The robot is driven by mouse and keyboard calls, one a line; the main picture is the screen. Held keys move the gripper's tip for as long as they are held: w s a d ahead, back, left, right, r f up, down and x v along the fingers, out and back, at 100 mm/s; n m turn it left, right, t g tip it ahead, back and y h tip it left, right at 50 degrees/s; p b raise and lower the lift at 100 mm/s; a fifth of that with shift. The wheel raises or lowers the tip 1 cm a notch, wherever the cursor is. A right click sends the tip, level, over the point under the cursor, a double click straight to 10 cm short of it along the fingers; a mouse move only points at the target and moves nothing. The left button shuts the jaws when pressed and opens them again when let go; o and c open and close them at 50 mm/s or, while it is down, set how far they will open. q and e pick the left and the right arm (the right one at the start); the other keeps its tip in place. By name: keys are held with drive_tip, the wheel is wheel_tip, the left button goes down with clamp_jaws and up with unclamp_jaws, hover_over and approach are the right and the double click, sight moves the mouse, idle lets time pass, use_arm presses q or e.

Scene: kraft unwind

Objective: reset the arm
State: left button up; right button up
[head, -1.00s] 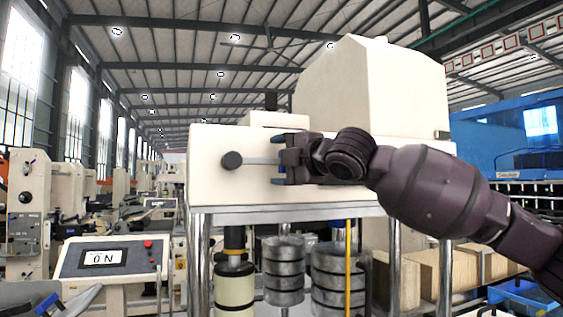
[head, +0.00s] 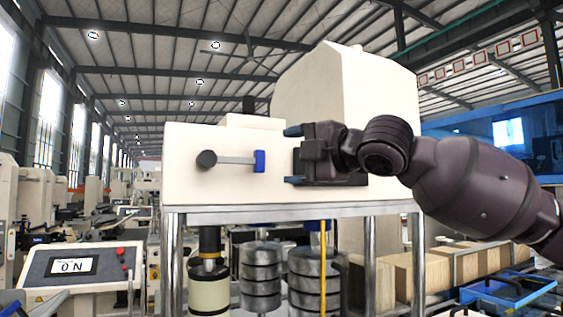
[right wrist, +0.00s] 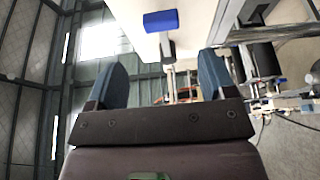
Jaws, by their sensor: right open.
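My right gripper (head: 292,155) is open and empty in front of the cream machine head, its fingers pointing left. Just left of it is a lever (head: 232,160) with a dark round hub and a blue end block; the lever lies roughly level, pointing right. A gap shows between the blue block and my fingertips. In the right wrist view my two blue fingers stand wide apart, and the blue block (right wrist: 161,20) is beyond and between them, not touched. My left gripper is not in the head view.
The cream machine (head: 345,100) stands on metal posts, with metal cylinders (head: 261,270) and a yellow rod below. A control panel (head: 75,268) reading "ON" with a red button is at lower left. Boxes and a blue tray (head: 510,290) are at lower right.

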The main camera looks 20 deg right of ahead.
drive_tip(key=shift+s+d, duration=0.1)
drive_tip(key=shift+s, duration=0.15)
idle(0.4)
